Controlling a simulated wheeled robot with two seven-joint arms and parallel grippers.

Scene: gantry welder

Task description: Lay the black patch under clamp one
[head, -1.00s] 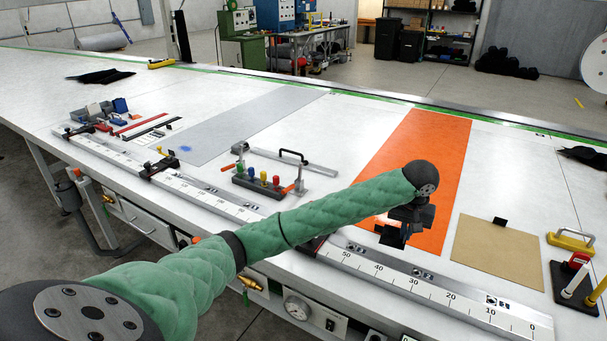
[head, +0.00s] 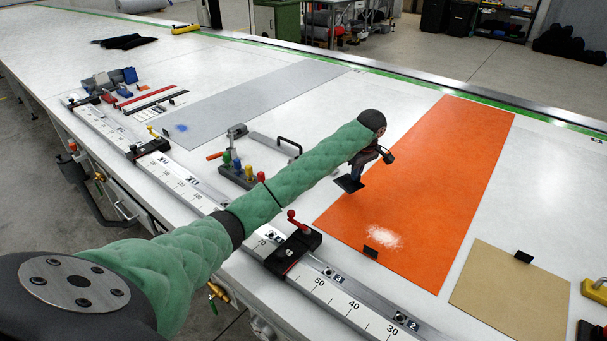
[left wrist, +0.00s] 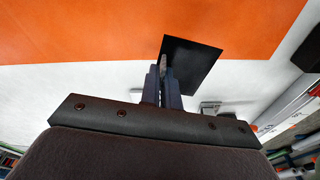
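My left gripper (head: 354,176) is shut on a small black patch (head: 347,185), beside the left edge of the orange sheet. In the left wrist view the fingers (left wrist: 164,72) pinch the black patch (left wrist: 195,66), which hangs in front of the orange edge and white tabletop; its exact height is unclear. A black clamp with a red handle (head: 294,248) sits on the ruled rail, nearer the front. Another clamp, with a yellow lever (head: 150,148), sits farther left on the rail. I cannot read which is clamp one. My right gripper is not in view.
The orange sheet (head: 440,170) has a black tab (head: 370,251) at its front edge. A tan sheet (head: 510,292) lies at right. A stand with coloured knobs (head: 238,171) and a black handle (head: 290,146) are left of my arm. The ruled rail (head: 335,298) runs along the front.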

